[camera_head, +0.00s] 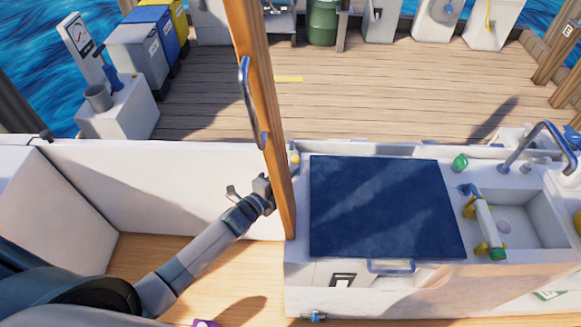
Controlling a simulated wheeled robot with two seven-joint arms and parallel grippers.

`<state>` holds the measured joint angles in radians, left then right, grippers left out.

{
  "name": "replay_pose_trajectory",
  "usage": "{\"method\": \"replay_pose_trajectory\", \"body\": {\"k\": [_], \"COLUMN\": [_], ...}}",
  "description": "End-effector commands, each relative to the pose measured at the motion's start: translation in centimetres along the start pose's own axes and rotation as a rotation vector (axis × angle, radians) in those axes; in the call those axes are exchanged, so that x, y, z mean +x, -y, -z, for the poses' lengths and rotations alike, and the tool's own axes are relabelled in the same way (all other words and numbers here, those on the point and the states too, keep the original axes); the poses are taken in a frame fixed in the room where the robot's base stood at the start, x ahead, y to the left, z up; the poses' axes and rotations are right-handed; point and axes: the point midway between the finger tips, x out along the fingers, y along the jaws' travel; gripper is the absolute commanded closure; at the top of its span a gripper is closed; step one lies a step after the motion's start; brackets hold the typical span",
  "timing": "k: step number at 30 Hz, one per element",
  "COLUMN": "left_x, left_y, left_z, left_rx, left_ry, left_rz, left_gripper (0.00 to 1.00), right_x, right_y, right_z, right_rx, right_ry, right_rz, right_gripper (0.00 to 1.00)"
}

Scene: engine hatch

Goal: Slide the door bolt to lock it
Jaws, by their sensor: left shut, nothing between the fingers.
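The wooden door (262,85) stands almost edge-on to me, open, with a long metal handle (250,100) on its left face. My left gripper (266,188) is shut and empty, close to the lower part of the door on its left side. I cannot tell whether it touches the door. A small grey piece (232,192) sticks out beside the wrist; I cannot tell what it belongs to. A small yellow and grey fitting (295,159) shows just right of the door's edge. I cannot make out the door bolt clearly. My right gripper is out of view.
Right of the door is a counter with a dark blue hatch lid (385,205) and a sink (525,215) with a tap (540,145). A low white wall (170,180) runs behind my left arm. Open deck planking (400,90) lies beyond.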

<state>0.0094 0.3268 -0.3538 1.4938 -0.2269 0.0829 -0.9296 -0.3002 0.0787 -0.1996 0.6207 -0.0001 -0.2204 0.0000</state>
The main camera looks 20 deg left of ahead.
Motion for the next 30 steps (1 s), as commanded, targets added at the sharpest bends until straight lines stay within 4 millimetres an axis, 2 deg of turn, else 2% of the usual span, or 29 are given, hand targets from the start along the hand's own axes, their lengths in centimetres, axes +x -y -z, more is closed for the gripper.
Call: {"method": "replay_pose_trajectory", "body": {"k": [17, 26, 30], "left_x": [0.7, 3.5, 4.0], "left_y": [-0.1, 0.3, 0.6], "left_z": [-0.8, -2.8, -3.2], "left_rx": [0.001, 0.003, 0.001], "left_ry": [0.000, 0.000, 0.001], "left_rz": [0.000, 0.001, 0.000], "left_gripper": [1.00, 1.00, 1.00], "right_x": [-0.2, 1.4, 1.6], "right_y": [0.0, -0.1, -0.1], "right_z": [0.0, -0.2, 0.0], "right_rx": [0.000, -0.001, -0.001], "right_ry": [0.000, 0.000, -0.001], "right_rz": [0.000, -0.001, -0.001], "right_gripper": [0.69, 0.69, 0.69]}}
